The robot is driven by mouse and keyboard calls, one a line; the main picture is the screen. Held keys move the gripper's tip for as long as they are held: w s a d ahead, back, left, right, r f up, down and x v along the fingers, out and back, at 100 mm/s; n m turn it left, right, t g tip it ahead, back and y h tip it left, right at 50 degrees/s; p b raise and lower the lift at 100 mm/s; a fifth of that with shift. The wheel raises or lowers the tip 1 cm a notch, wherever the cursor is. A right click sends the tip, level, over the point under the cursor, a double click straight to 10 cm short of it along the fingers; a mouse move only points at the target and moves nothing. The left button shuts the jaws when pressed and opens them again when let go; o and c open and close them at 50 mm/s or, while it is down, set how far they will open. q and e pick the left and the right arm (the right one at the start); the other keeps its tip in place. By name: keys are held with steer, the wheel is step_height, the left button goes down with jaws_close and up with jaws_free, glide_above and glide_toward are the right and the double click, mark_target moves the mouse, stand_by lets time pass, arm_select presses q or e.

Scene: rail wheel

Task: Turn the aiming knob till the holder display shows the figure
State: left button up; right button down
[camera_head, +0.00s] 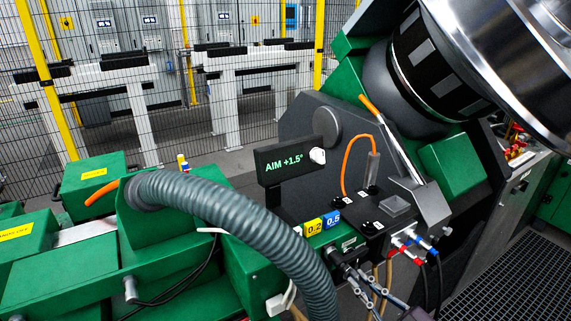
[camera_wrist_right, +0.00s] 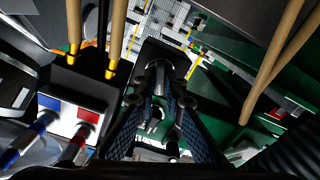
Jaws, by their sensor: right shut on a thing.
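The holder display (camera_head: 284,160) is a dark panel with green text reading "AIM +1.5°". My right gripper (camera_head: 338,254) is low in the middle of the head view, below the display and beside the green and dark holder block (camera_head: 347,237). In the right wrist view its two fingers (camera_wrist_right: 163,80) close together at a small dark part, which I take for the aiming knob. The knob is mostly hidden by the fingers in both views. My left gripper is not in view.
A thick grey hose (camera_head: 235,205) arches across in front. Yellow "0.2" (camera_head: 314,227) and blue "0.5" (camera_head: 332,220) tags sit left of the dark box. Red and blue connectors (camera_head: 410,248) with cables are close to my right gripper. A large metal wheel (camera_head: 510,60) overhangs the upper right.

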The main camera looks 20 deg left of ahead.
steer(key=shift+n, duration=0.3)
steer(key=n, duration=0.4)
steer(key=shift+b, duration=0.3)
steer(key=n, duration=0.3)
steer(key=c, duration=1.9)
jaws_free()
steer(key=shift+v, duration=3.5)
